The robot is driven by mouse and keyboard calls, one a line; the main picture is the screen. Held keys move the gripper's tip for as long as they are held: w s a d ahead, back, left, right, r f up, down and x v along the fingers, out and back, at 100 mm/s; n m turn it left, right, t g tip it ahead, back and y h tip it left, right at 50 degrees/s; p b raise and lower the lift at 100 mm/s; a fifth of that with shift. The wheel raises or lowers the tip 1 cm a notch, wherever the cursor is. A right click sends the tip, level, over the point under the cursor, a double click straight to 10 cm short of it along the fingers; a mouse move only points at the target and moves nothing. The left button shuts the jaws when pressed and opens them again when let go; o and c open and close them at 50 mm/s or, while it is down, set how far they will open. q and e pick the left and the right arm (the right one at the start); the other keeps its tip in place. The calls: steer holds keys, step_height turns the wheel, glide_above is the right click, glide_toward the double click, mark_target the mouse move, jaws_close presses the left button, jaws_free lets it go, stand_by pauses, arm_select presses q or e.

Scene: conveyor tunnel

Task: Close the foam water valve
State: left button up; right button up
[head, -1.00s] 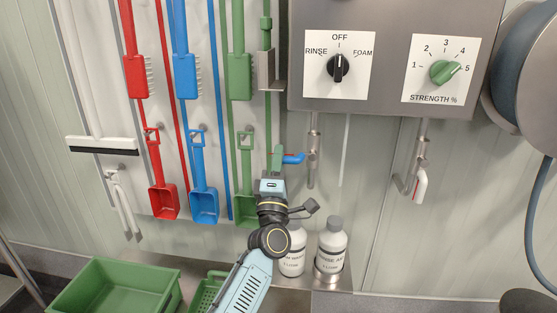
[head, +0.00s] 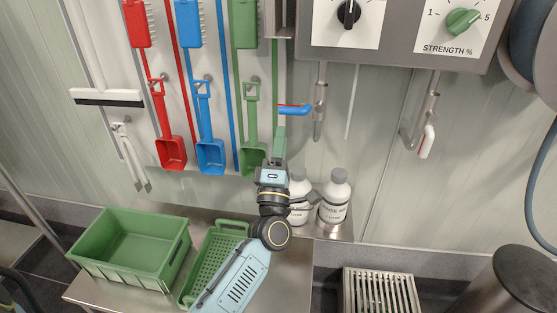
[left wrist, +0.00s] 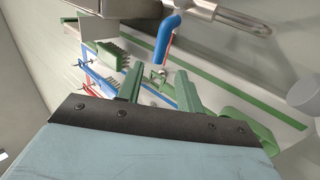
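A valve lever with a blue grip (head: 294,110) and a thin red edge sits at the pipe (head: 319,105) below the control panel. In the head view the lever lies roughly sideways, left of the pipe. In the left wrist view the blue lever (left wrist: 164,42) is bent and stands beyond the fingertips. My left gripper (head: 280,133) is just below the lever, apart from it. In the left wrist view its two green fingers (left wrist: 158,78) are spread with nothing held between them. My right gripper is not in view.
The panel (head: 400,50) carries a black dial (head: 348,13) and a green dial (head: 463,22). Another pipe with a red-and-white lever (head: 426,142) hangs right. Colored scoops, including a green one (head: 252,158), hang left. Bottles (head: 335,196) and a green crate (head: 135,245) stand below.

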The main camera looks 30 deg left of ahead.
arm_select(q)
steer(key=v, duration=0.5)
steer(key=shift+s, duration=0.1)
